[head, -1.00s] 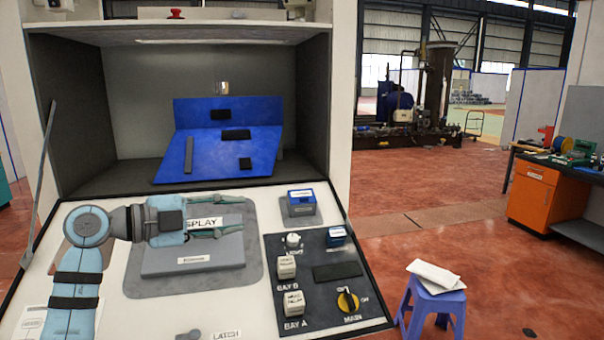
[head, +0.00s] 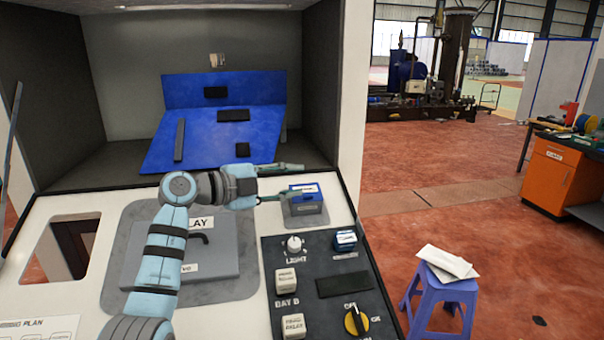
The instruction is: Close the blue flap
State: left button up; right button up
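A small blue block (head: 304,189) with a white label sits on a grey box on the panel, right of centre. Its blue top could be the flap; I cannot tell if it stands open. My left gripper (head: 292,181) is at its left side, fingers spread and pointing right, with nothing seen between them. I cannot tell whether a fingertip touches the block. A larger blue sheet (head: 205,145) with dark strips lies sloping in the cabinet behind, with a blue upright board at its back. My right gripper is out of view.
A dark switch panel (head: 345,286) with a light knob, bay buttons and a yellow main switch is in front of the blue block. A rectangular opening (head: 70,245) is at left.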

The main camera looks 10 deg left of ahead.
aim_at(302, 199)
pick_arm(q)
jog(key=w+d, duration=0.1)
jog(key=w+d+f, duration=0.1)
jog(key=w, duration=0.1)
jog(key=shift+d, duration=0.15)
jog(key=shift+w+d+f, duration=0.1)
jog(key=shift+w+f, duration=0.1)
jog(key=shift+w, duration=0.15)
jog(key=shift+s+r, duration=0.2)
jog(key=shift+s, duration=0.2)
jog(key=shift+c, duration=0.9)
jog(key=shift+w, duration=0.1)
grip_shut()
jog(key=shift+w+f, duration=0.1)
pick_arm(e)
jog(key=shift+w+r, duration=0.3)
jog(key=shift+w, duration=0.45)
pick_arm(q)
jog(key=shift+o, duration=0.9)
grip_release()
